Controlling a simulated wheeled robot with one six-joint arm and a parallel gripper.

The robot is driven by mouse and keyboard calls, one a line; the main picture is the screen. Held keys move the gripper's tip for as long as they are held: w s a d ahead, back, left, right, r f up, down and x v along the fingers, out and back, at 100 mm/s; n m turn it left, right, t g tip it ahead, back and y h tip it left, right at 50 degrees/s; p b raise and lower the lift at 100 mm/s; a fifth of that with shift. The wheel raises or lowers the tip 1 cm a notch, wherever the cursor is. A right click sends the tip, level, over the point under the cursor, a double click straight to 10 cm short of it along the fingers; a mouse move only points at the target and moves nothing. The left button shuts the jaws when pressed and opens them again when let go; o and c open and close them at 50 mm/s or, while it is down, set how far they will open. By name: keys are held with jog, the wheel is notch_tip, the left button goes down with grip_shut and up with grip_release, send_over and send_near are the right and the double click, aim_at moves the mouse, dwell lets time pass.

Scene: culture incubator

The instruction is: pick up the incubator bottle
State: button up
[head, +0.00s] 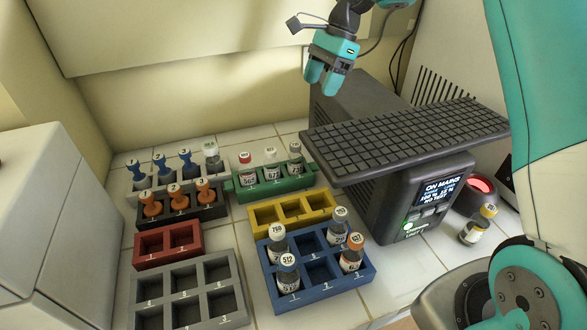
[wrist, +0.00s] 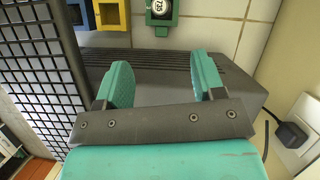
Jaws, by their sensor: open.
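Several small labelled bottles are in view, and I cannot tell which is the incubator bottle. A yellow-capped bottle (head: 478,225) stands alone on the bench at the right, beside a dark round device (head: 476,196) with a red glowing top. Other bottles stand in the blue rack (head: 318,296), the green rack (head: 234,189) and at the back left. My gripper (head: 322,84) is open and empty, high above the back of the bench, apart from every bottle. In the wrist view its two fingers (wrist: 163,82) are spread over a dark housing, with one green-rack bottle (wrist: 161,9) at the top edge.
A dark device (head: 395,190) with a lit screen and a keyboard-like top (head: 405,138) stands between the racks and the yellow-capped bottle. Yellow (head: 291,212), red (head: 167,247) and grey (head: 187,293) racks look empty. A white cabinet (head: 50,220) bounds the left.

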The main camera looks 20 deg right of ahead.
send_near(297, 144)
jog(key=x, duration=0.5)
jog(key=shift+a+f+b, duration=0.1)
jog(key=shift+f+b, duration=0.05)
jog(key=shift+b, duration=0.25)
jog(key=shift+p+x, duration=0.6)
jog(key=shift+x, duration=2.1)
grip_shut()
